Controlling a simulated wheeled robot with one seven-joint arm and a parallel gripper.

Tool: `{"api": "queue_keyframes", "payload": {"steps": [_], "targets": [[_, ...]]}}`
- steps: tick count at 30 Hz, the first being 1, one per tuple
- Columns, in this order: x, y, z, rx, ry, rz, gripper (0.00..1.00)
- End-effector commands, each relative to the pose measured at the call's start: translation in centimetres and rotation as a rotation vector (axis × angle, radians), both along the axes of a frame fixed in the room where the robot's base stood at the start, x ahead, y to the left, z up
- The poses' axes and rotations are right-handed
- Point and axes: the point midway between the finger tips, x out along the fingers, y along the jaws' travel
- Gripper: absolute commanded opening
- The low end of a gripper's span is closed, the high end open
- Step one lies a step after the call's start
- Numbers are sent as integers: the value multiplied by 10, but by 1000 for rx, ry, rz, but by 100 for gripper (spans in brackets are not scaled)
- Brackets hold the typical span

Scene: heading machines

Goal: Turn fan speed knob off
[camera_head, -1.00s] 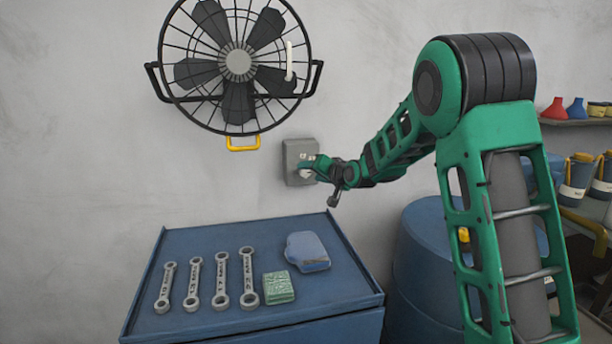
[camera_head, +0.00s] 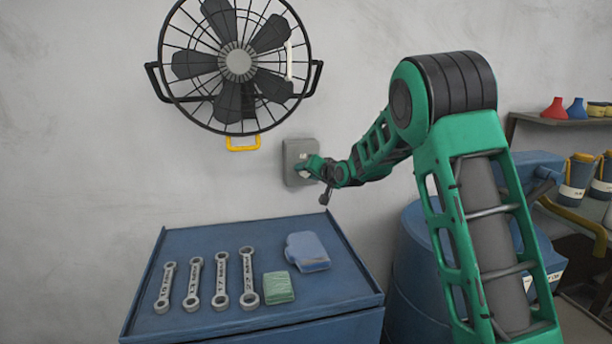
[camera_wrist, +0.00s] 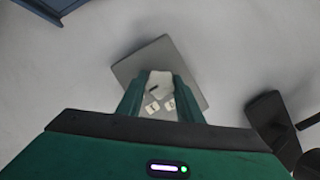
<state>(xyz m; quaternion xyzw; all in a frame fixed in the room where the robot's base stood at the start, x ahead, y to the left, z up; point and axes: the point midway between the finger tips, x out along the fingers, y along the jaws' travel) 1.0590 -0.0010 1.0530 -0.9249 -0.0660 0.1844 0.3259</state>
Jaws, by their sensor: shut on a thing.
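The grey fan control box (camera_head: 293,150) is on the wall below the fan (camera_head: 238,62). My gripper (camera_head: 307,168) reaches it from the right. In the wrist view, the box plate (camera_wrist: 192,88) looks tilted, and the pale fan speed knob (camera_wrist: 160,82) sits between the two green fingers of my gripper (camera_wrist: 160,92). The fingers are shut on the knob. A dark mark shows on the knob, and small white labels (camera_wrist: 152,107) lie just below it on the plate. I cannot read the labels.
A blue cabinet (camera_head: 220,225) stands below the box, with several wrenches (camera_head: 221,280), a green sponge (camera_head: 278,287) and a blue cloth-like item (camera_head: 307,251) on top. A blue barrel (camera_head: 415,270) stands right of it. A shelf (camera_head: 560,118) is at the far right.

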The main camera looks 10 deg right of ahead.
Motion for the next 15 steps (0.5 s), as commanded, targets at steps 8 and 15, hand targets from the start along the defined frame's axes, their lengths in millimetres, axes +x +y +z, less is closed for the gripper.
{"api": "queue_keyframes", "payload": {"steps": [8,15], "targets": [[0,-3,-1,-56,1,-5,10],[-1,-2,-1,-211,3,-4,10]]}}
